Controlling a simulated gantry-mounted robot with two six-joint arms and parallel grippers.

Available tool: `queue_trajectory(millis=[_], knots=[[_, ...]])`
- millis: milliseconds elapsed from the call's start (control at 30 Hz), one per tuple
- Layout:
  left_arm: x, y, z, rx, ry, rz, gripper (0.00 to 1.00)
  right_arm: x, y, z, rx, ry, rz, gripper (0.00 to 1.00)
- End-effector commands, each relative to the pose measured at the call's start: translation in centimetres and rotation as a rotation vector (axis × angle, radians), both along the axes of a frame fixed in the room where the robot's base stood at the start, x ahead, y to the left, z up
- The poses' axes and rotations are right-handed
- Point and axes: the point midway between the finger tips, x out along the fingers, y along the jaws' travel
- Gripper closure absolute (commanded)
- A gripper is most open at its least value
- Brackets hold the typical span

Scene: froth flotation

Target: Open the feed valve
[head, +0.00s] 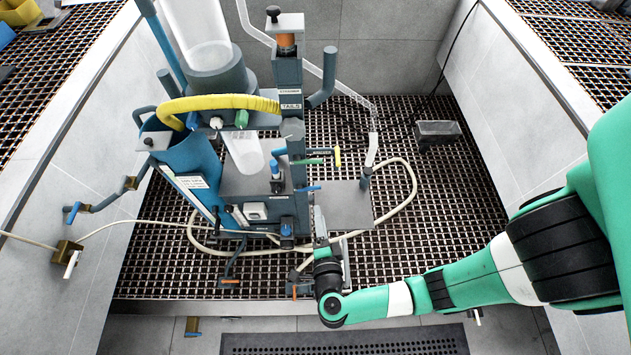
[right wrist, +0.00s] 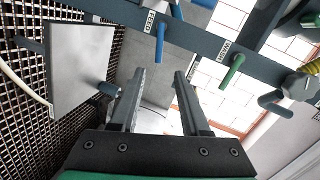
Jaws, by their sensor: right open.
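The feed valve's blue lever handle (right wrist: 160,40) hangs from a dark bar beside a FEED label in the right wrist view. A blue handle, probably the same one, shows in the head view (head: 308,188) on the front of the flotation rig. My right gripper (right wrist: 160,75) is open and empty. Its two fingers point toward the blue handle, which appears just beyond and between the tips, with no visible contact. In the head view my right gripper (head: 321,226) is in front of the rig, below the blue handle. My left gripper is out of view.
A grey plate (head: 349,205) and a pale hose (head: 411,180) lie close to my right gripper. The grating at right (head: 460,200) is mostly clear.

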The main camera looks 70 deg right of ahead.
Motion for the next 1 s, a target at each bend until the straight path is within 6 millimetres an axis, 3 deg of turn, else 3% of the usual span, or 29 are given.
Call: queue_trajectory(millis=[167,633,1000], knots=[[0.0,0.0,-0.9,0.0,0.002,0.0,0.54,0.5,-1.1,-0.8,-0.001,-0.002,-0.006,0.54],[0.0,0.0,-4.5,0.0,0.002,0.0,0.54,4.4,-9.2,-2.9,-0.001,-0.004,-0.008,0.54],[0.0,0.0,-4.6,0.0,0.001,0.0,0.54,5.0,-10.2,-2.8,-0.002,-0.002,-0.003,0.54]])
